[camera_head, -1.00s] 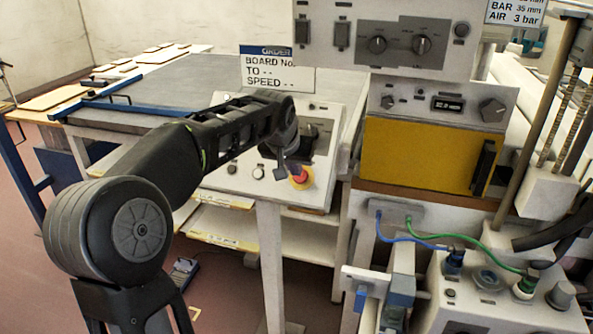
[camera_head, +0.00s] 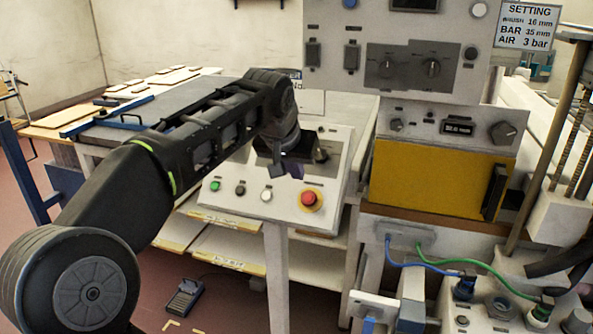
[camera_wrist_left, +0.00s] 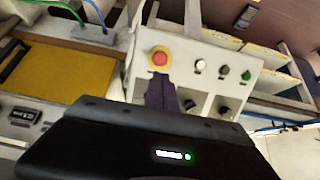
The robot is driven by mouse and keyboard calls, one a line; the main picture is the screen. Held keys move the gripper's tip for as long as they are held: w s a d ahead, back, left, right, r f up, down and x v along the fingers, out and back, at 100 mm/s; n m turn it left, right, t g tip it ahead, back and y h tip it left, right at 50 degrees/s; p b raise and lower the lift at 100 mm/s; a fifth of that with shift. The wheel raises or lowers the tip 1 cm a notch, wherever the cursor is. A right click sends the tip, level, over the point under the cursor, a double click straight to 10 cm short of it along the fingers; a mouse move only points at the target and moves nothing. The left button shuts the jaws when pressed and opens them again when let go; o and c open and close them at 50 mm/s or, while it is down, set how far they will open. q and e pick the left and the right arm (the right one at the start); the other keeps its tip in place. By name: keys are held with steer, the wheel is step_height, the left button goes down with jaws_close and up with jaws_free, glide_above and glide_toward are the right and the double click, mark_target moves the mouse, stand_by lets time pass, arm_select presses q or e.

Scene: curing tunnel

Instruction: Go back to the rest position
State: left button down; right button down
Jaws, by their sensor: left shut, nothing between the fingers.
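My left arm comes in from the left in the head view, and my left gripper (camera_head: 291,170) hangs over the sloped control panel (camera_head: 228,205). The gripper is shut and empty. In the left wrist view its dark fingers (camera_wrist_left: 160,92) show in front of the panel, close below the red emergency button (camera_wrist_left: 159,59). In the head view the red button (camera_head: 309,199) sits on a yellow ring to the lower right of the gripper, apart from it. My right gripper is in neither view.
Green, dark and white buttons (camera_head: 266,196) line the panel. A grey control box (camera_head: 400,62) and a yellow panel (camera_head: 437,172) stand to the right. Blue and green hoses (camera_head: 448,249) run at the lower right. A worktable with boards (camera_head: 150,110) is behind my arm.

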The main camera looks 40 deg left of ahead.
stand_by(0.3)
arm_select(q)
steer(key=w+d+f+m+t+h, duration=0.2)
steer(key=w+d+f+t, duration=0.1)
steer(key=w+d+f, duration=0.65)
steer(key=s+d+f+h, duration=0.1)
steer(key=d+f, duration=0.3)
steer(key=f, duration=0.4)
steer(key=s+d+f+g+h, duration=0.1)
steer(key=d+f, duration=0.3)
steer(key=f, duration=0.4)
steer(key=s+d+f, duration=0.1)
steer(key=d+f, duration=0.3)
steer(key=f, duration=0.4)
steer(key=shift+s+d+f+g+h, duration=0.1)
steer(key=shift+s+g+h, duration=0.1)
steer(key=shift+g+h, duration=0.2)
steer(key=s+d+f+g, duration=0.2)
steer(key=s+d+f, duration=0.2)
steer(key=s+f, duration=0.3)
steer(key=s+d+f+g+h, duration=0.1)
steer(key=s+d+f, duration=0.3)
steer(key=s+f, duration=0.4)
steer(key=s+d+f+g, duration=0.4)
steer(key=s+f, duration=0.3)
steer(key=s, duration=0.8)
steer(key=shift+d+f+h, duration=0.25)
steer(key=shift+d+h, duration=0.05)
steer(key=shift+d, duration=0.2)
steer(key=shift+s, duration=0.1)
